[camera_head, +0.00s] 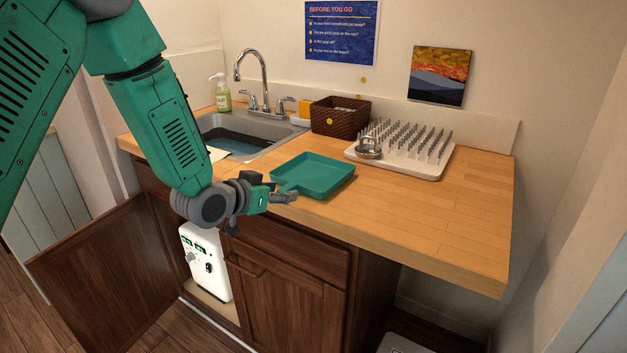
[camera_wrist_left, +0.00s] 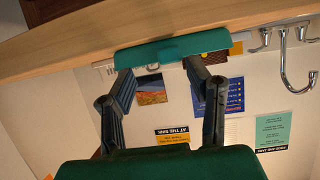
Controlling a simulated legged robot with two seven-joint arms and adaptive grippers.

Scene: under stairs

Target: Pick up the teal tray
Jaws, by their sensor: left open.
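The teal tray (camera_head: 318,174) lies on the wooden counter (camera_head: 430,213), right of the sink. It is shallow and square, with its near-left corner towards my left gripper (camera_head: 283,191). My left gripper is at that corner, at about counter height, in front of the counter's edge. In the left wrist view the picture is upside down, and the teal tray (camera_wrist_left: 175,49) shows just beyond the two spread fingers of my left gripper (camera_wrist_left: 160,78). The fingers are open with nothing between them. I cannot tell whether a fingertip touches the tray. My right gripper is in neither view.
A sink (camera_head: 240,135) with a faucet (camera_head: 252,72) is left of the tray. A brown basket (camera_head: 338,117) and a white pegged drying rack (camera_head: 402,153) stand behind it. The counter's right part is clear. A cabinet door (camera_head: 105,275) hangs open below.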

